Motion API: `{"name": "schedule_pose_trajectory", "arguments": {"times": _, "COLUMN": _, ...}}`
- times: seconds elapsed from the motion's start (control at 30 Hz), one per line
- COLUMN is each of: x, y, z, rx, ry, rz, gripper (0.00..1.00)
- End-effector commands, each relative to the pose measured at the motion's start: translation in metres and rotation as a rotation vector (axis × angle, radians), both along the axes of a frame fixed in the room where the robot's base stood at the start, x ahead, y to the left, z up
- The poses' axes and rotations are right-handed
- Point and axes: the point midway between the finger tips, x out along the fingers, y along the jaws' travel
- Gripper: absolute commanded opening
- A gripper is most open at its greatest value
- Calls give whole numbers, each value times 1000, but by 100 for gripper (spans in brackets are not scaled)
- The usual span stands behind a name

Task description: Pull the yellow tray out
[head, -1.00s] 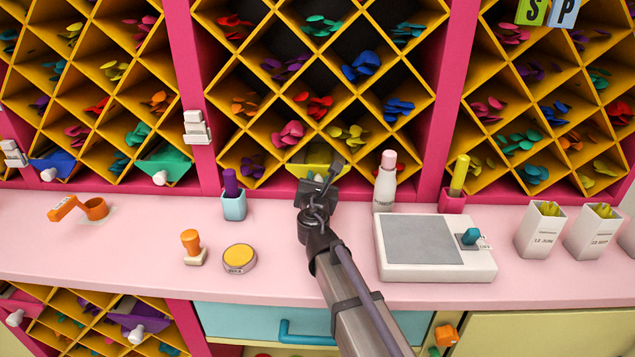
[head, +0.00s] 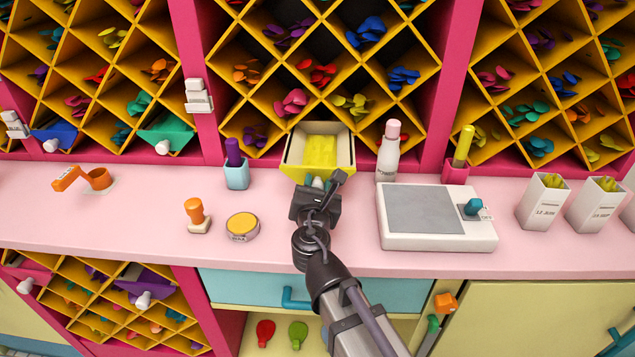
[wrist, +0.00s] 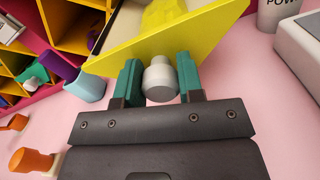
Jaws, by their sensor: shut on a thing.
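The yellow tray (head: 319,150) sticks out of the bottom of the middle diamond rack, over the pink counter. Its inside shows, with yellow pieces lying in it. In the wrist view its yellow front panel (wrist: 165,38) is close and tilted, with a white round knob (wrist: 160,80). My gripper (head: 318,184) is at the tray's front. In the wrist view the two teal fingers of my gripper (wrist: 161,82) stand on either side of the knob, shut on it. How far the tray's back end still sits inside the rack is hidden.
A purple-topped holder (head: 236,172) stands left of the tray and a white bottle (head: 389,155) right of it. A white scale-like device (head: 437,218) stands farther right. An orange stamp (head: 197,217) and a round yellow-topped tin (head: 242,226) are front left.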

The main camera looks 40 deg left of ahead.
Motion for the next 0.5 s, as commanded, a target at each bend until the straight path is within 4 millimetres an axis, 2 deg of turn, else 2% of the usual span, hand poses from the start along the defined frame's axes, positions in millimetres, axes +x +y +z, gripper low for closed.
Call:
{"name": "schedule_pose_trajectory", "arguments": {"times": 0.03, "x": 0, "y": 0, "z": 0, "rx": 0, "ry": 0, "rz": 0, "gripper": 37}}
{"name": "schedule_pose_trajectory", "arguments": {"times": 0.3, "x": 0, "y": 0, "z": 0, "rx": 0, "ry": 0, "rz": 0, "gripper": 60}}
{"name": "schedule_pose_trajectory", "arguments": {"times": 0.5, "x": 0, "y": 0, "z": 0, "rx": 0, "ry": 0, "rz": 0, "gripper": 60}}
